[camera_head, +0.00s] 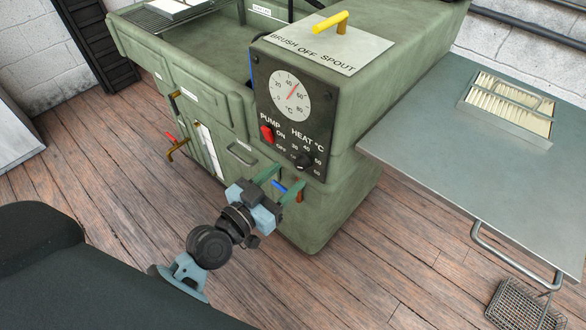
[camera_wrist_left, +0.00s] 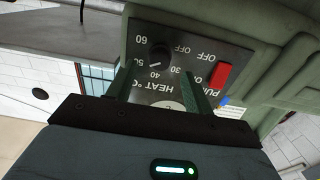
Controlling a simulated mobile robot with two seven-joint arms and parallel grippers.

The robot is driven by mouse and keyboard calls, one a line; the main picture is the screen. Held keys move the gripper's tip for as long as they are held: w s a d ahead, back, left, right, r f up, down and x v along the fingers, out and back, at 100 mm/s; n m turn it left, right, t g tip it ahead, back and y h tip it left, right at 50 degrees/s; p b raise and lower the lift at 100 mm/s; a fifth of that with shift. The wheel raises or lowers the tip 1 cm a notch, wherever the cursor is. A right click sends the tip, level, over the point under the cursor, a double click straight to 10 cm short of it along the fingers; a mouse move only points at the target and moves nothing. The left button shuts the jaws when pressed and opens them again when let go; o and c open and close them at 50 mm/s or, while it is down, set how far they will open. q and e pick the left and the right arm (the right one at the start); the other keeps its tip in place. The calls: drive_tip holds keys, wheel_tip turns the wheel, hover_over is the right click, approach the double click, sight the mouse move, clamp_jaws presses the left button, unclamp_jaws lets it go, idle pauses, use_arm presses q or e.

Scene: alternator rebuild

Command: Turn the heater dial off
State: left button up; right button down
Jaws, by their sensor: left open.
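The heater dial is a small black knob (camera_head: 304,160) at the lower right of the dark control panel, under the HEAT °C lettering. In the left wrist view the knob (camera_wrist_left: 160,54) sits among the marks OFF, 30, 40, 50 and 60. A pale pointer mark on it seems to face between 40 and 50. My left gripper (camera_head: 284,181) is open and empty, in front of and below the panel's lower edge. I see no contact with the knob. My right gripper is not in view.
A red pump switch (camera_head: 267,132) is left of the dial, and a temperature gauge (camera_head: 290,95) is above. A yellow handle (camera_head: 330,22) stands on the cabinet top. A grey table (camera_head: 430,130) is at right. Open wooden floor (camera_head: 370,250) lies in front.

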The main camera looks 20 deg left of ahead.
sight(298, 166)
use_arm(q)
drive_tip(key=shift+x, duration=1.75)
drive_tip(key=c, duration=1)
drive_tip(key=shift+o, duration=0.2)
